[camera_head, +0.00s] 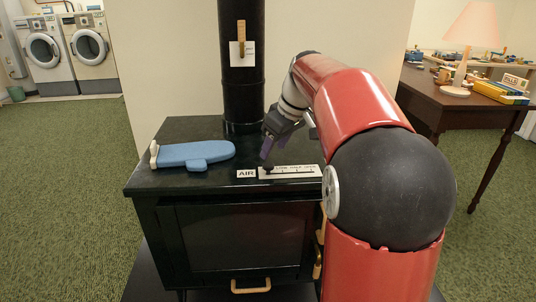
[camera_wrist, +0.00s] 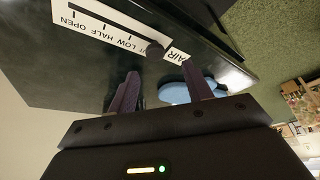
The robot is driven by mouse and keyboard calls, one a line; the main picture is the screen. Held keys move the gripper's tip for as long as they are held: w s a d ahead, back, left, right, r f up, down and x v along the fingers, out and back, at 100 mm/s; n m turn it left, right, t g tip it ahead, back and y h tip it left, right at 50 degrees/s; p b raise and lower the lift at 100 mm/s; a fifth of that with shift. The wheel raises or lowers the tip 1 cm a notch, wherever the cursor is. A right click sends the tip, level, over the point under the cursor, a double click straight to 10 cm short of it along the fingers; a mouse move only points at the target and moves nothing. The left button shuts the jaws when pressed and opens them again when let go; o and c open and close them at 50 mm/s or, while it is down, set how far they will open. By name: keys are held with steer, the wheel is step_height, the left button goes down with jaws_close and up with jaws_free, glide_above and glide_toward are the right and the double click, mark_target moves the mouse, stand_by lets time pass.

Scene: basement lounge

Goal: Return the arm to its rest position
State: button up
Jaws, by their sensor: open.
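My red arm reaches over the black stove (camera_head: 184,128) from the right. My gripper (camera_head: 267,152) has purple fingers and is just above the stove top, by the left end of the air scale plate (camera_head: 300,173). In the wrist view my gripper (camera_wrist: 163,78) is open, with its fingers apart and nothing held between them. A dark round knob (camera_wrist: 154,50) sits at the scale's end beside the AIR label (camera_wrist: 176,55), apart from the fingers. The scale's words LOW, HALF and OPEN are readable.
A blue mitt-like object (camera_head: 195,154) lies on the stove's left. The black flue pipe (camera_head: 241,100) rises behind the gripper. A wooden table (camera_head: 430,92) with a lamp (camera_head: 471,40) stands right. Washing machines (camera_head: 45,52) are far left, with open green carpet between.

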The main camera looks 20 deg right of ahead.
steer(key=shift+v, duration=1.3)
steer(key=s+a+f+m, duration=0.2)
steer(key=s+a+f, duration=0.1)
steer(key=s, duration=0.5)
steer(key=s+a+f+m+t+h, duration=0.1)
steer(key=s+a+f+m, duration=0.1)
steer(key=s, duration=0.7)
steer(key=s+a+f+m+h, duration=0.1)
steer(key=s+a+f, duration=0.3)
steer(key=s+f, duration=0.2)
steer(key=s, duration=0.2)
steer(key=shift+s+f+m+t, duration=0.3)
steer(key=shift+f+m, duration=0.05)
steer(key=shift+m, duration=0.05)
steer(key=shift+a, duration=0.1)
steer(key=shift+s+r, duration=0.15)
steer(key=shift+s, duration=0.2)
